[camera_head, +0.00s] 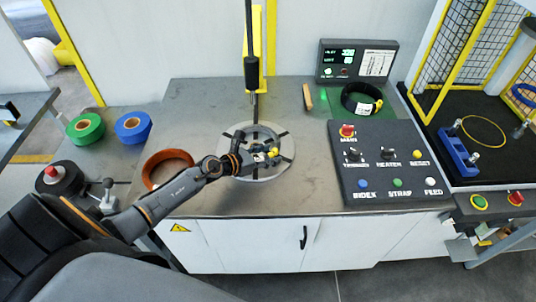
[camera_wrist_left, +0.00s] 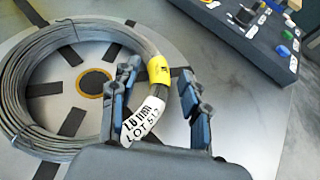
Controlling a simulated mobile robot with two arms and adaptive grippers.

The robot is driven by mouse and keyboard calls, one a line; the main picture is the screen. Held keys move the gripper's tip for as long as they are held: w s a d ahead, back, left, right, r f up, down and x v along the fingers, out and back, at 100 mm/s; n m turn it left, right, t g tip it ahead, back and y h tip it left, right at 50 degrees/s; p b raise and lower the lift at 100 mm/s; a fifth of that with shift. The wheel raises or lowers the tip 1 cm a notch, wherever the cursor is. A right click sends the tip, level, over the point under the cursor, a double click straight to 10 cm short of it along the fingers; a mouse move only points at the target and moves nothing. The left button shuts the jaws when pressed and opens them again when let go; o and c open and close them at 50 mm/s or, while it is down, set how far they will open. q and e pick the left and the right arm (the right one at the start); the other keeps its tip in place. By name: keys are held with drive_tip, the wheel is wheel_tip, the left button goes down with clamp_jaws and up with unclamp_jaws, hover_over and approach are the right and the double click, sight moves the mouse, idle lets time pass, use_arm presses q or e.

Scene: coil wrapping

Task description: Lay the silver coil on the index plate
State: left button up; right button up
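The silver coil (camera_wrist_left: 28,75) is a grey wire ring with yellow tape and a white lot label. It lies over the round index plate (camera_head: 262,178), around its centre hub, and looks flat in the left wrist view. The plate's pale face with dark slots shows inside the coil (camera_wrist_left: 98,55). My left gripper (camera_head: 270,155) is at the coil's right side. In the wrist view its two fingers (camera_wrist_left: 155,95) stand apart on either side of the taped section, with gaps visible. The fingers partly hide that section. My right gripper is not in view.
A copper-coloured coil (camera_head: 166,153) lies left of the plate. A dark coil (camera_head: 350,101) sits on a green mat behind the control panel (camera_head: 395,172). A vertical black post (camera_head: 251,70) stands behind the plate. Green (camera_head: 85,128) and blue (camera_head: 133,127) rolls are farther left.

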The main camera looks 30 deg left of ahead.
use_arm(q)
drive_tip(key=v, duration=1)
drive_tip(key=shift+s+a+b, duration=0.25)
drive_tip(key=shift+s+b, duration=0.15)
drive_tip(key=shift+s+a+r, duration=0.15)
drive_tip(key=shift+s+r, duration=0.25)
drive_tip(key=shift+s, duration=0.1)
